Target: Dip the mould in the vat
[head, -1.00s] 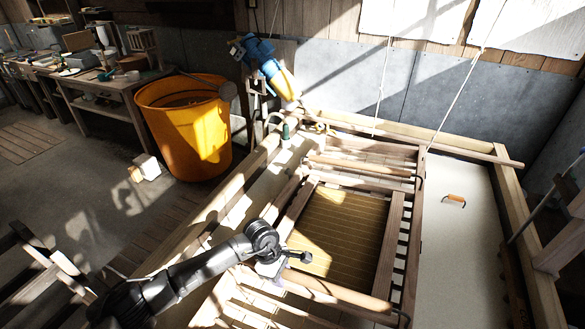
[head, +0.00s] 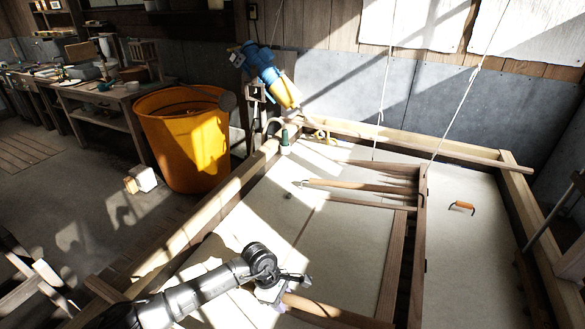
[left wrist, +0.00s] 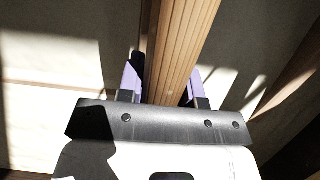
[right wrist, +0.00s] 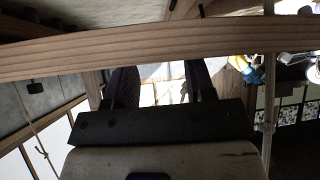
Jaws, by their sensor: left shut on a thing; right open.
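The wooden mould (head: 397,260) lies in the vat (head: 540,250), a large timber-rimmed basin of pale liquid. Its right beam and several crossbars show above the pale surface; its mesh and left side are hidden under it. Two ropes (head: 456,105) run up from the right beam area. My left gripper (head: 293,289) is shut on the mould's near wooden bar (head: 330,314). In the left wrist view that bar (left wrist: 183,50) lies between the purple fingertips. My right gripper (right wrist: 160,85) is open; a wooden beam (right wrist: 150,52) crosses close in front of it. It is outside the head view.
A yellow barrel (head: 190,145) stands left of the vat, with a white block (head: 143,180) on the floor. A blue and yellow motor unit (head: 268,76) is at the vat's far left corner. An orange-handled piece (head: 462,206) rests on the right side.

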